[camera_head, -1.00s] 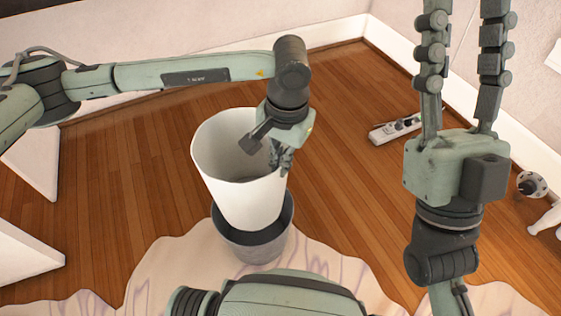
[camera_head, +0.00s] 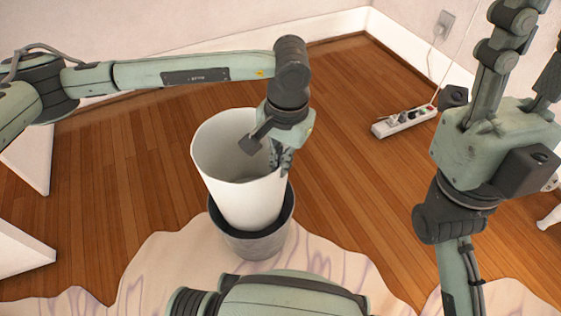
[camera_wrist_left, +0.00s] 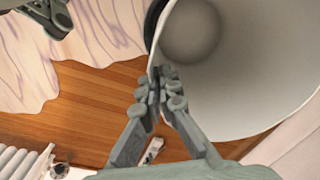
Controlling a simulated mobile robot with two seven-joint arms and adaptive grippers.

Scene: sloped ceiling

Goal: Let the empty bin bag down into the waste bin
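The empty bin bag (camera_head: 235,185) is white, open at the top and shaped like a wide tube. Its lower end is within the mouth of the dark grey waste bin (camera_head: 250,245), and most of the bag stands above the bin's rim. My left gripper (camera_head: 280,165) is shut on the bag's wall at its right side; the left wrist view shows the fingertips (camera_wrist_left: 160,90) together at the edge of the bag (camera_wrist_left: 255,75). My right gripper (camera_head: 525,65) is raised at the right, away from the bag, with its fingers spread and empty. Its fingertips are partly out of frame.
White angular pieces (camera_head: 22,250) stand at the left.

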